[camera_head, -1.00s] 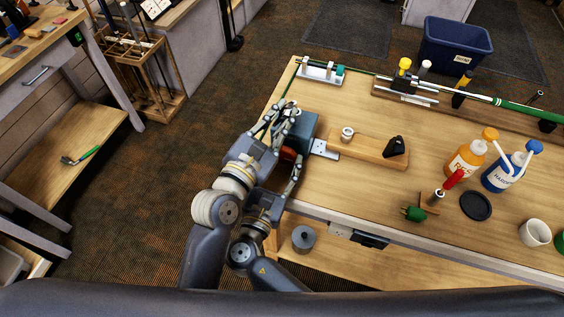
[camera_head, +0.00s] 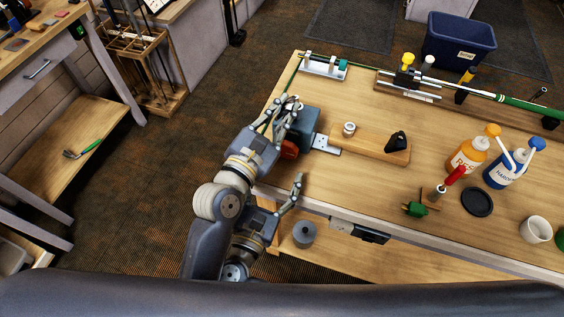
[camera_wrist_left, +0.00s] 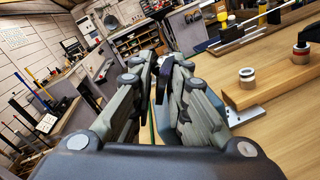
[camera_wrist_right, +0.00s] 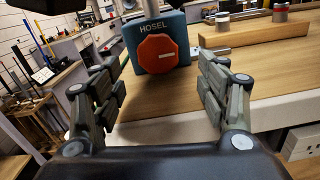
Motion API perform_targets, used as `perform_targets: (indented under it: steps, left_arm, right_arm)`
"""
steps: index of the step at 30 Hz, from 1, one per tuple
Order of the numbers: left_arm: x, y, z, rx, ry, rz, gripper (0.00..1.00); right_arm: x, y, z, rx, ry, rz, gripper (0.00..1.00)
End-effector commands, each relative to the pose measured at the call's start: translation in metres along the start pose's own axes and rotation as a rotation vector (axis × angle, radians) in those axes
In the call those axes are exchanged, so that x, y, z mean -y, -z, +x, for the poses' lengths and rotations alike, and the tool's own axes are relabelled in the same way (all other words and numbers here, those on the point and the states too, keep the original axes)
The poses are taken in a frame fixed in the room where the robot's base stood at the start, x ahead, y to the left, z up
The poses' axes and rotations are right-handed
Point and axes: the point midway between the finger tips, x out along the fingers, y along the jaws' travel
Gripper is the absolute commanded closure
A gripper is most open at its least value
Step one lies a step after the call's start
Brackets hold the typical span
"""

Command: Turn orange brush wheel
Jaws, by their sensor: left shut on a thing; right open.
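The orange brush wheel (camera_head: 289,149) is an octagonal knob on the front of a blue box labelled HOSEL (camera_wrist_right: 153,25), at the bench's left end. The right wrist view shows the wheel (camera_wrist_right: 157,54) face-on. My right gripper (camera_wrist_right: 158,80) is open and empty, with the wheel ahead of its fingers and apart from them. In the head view, one of its fingers is partly hidden by my left arm.
A wooden block (camera_head: 372,148) with a metal ring lies right of the box. Orange (camera_head: 467,156) and blue-white bottles (camera_head: 508,168) stand further right. The shaft's metal holder (camera_head: 322,67) is at the back left. A grey cylinder (camera_head: 304,234) sits below the bench's front edge.

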Motion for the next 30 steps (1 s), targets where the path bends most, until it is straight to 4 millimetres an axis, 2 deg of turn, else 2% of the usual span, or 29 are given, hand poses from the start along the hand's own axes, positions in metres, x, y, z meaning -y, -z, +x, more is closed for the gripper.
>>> perform_targets:
  steps: [3,6,17,23,28,30]
  left_arm:
    - [-0.002,0.001,0.000,0.000,-0.004,0.000,1.00]
    - [-0.002,0.001,0.000,0.000,-0.004,0.000,1.00]
    - [-0.002,0.000,0.000,0.000,-0.004,0.000,1.00]
    - [-0.002,0.000,0.000,0.000,-0.004,0.000,1.00]
    - [-0.002,0.001,0.000,0.000,-0.004,0.000,1.00]
    - [-0.002,0.001,0.000,0.000,-0.004,0.000,1.00]
  right_arm:
    - [0.000,0.000,-0.013,0.000,0.000,0.000,0.32]
    - [0.000,0.000,-0.018,0.000,0.000,0.000,0.32]
    - [-0.001,-0.001,-0.019,0.004,-0.013,-0.001,0.32]
    - [-0.021,-0.005,-0.033,0.033,-0.174,-0.017,0.32]
    - [-0.037,0.000,-0.060,0.046,-0.377,-0.054,0.32]
    - [-0.041,0.009,-0.073,0.028,-0.464,-0.073,0.32]
